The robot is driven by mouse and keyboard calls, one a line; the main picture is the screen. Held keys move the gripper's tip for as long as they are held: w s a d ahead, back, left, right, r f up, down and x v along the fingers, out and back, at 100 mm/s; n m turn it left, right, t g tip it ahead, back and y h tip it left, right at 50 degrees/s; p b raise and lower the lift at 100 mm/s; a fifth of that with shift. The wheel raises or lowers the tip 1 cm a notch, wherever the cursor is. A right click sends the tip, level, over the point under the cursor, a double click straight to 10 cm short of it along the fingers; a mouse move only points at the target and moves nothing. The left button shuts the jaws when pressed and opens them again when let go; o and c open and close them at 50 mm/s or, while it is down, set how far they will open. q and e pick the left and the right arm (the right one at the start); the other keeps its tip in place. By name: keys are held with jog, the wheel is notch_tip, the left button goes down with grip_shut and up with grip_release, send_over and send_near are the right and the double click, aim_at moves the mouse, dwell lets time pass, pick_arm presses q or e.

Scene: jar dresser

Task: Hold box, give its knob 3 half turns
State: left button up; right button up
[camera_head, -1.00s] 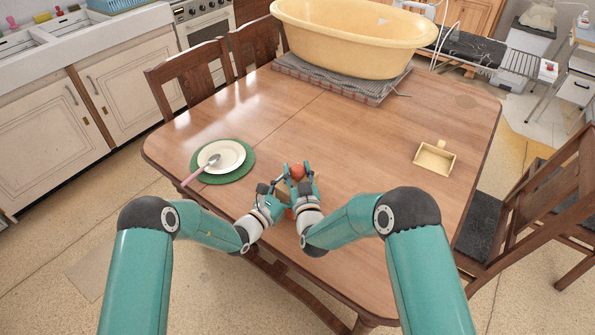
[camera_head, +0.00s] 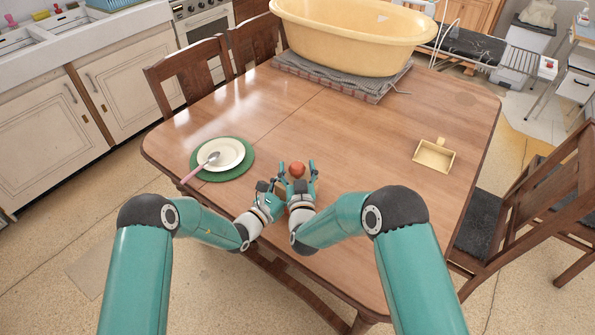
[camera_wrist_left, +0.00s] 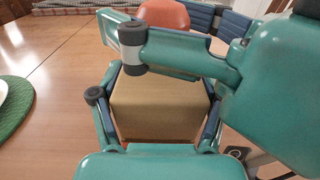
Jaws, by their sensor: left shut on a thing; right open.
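A tan box (camera_wrist_left: 160,105) fills the middle of the left wrist view, upright, between the fingers of my left gripper (camera_wrist_left: 155,118). In the head view my left gripper (camera_head: 270,188) is at the table's near edge, and the box is mostly hidden there by the grippers. The box's orange-red knob (camera_head: 297,170) shows as a round top; it is also at the top of the left wrist view (camera_wrist_left: 165,17). My right gripper (camera_head: 298,174) is open, with one finger on each side of the knob. Whether a finger touches it I cannot tell.
A green mat (camera_head: 243,171) with a white plate (camera_head: 228,150) and a spoon (camera_head: 197,172) lies to the left. A small yellow scoop (camera_head: 434,156) lies to the right. A large yellow tub (camera_head: 352,35) stands at the back. The middle of the table is clear.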

jog(key=s+d, duration=0.1)
jog(key=s, duration=1.1)
jog(key=shift+w, duration=0.1)
jog(key=w+a+r+m+g, duration=0.1)
jog(key=w+a+r, duration=0.15)
jog(key=r, duration=0.35)
jog(key=w+a+r, duration=0.2)
jog(key=a+r, duration=0.1)
jog(key=r, duration=0.2)
jog(key=w+a+n+g+y, duration=0.5)
jog(key=w+a+g, duration=0.1)
jog(key=a, duration=0.1)
jog(key=s+d+n+g+h, duration=0.3)
jog(key=d+g, duration=0.5)
jog(key=d, duration=0.6)
jog(key=shift+h, duration=0.4)
jog(key=x, duration=0.3)
jog(key=w+x, duration=0.1)
jog(key=x, duration=0.3)
jog(key=w+x, duration=0.1)
jog(key=x, duration=0.3)
jog(key=shift+r, duration=0.2)
